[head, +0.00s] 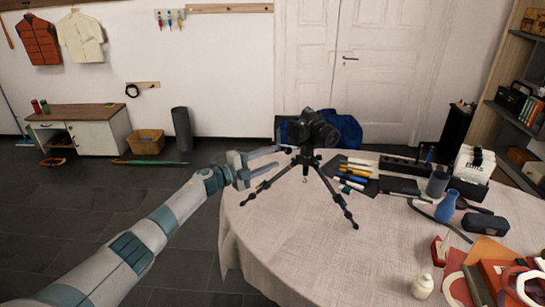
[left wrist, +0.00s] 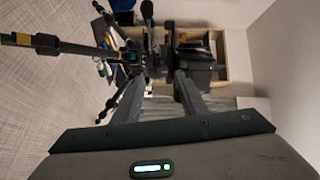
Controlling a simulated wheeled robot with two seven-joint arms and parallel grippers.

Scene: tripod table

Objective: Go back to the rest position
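My left gripper (head: 276,161) reaches in from the left, just left of the tripod's head. Its two fingers are apart, and I see nothing clamped between them. The black tripod (head: 328,186) stands upright with spread legs on the cloth-covered table (head: 290,255). A black camera (head: 313,128) sits on top of it. In the left wrist view the fingers (left wrist: 165,76) are parted, with dark tripod parts (left wrist: 45,42) close beyond them. Whether a finger touches the tripod is unclear. My right gripper is not in view.
Pens (head: 354,175), a blue vase (head: 446,207), a dark case (head: 486,222) and a small cream bottle (head: 421,286) are on the table. A blue chair (head: 343,128) stands behind it. The floor (head: 60,215) to the left is open.

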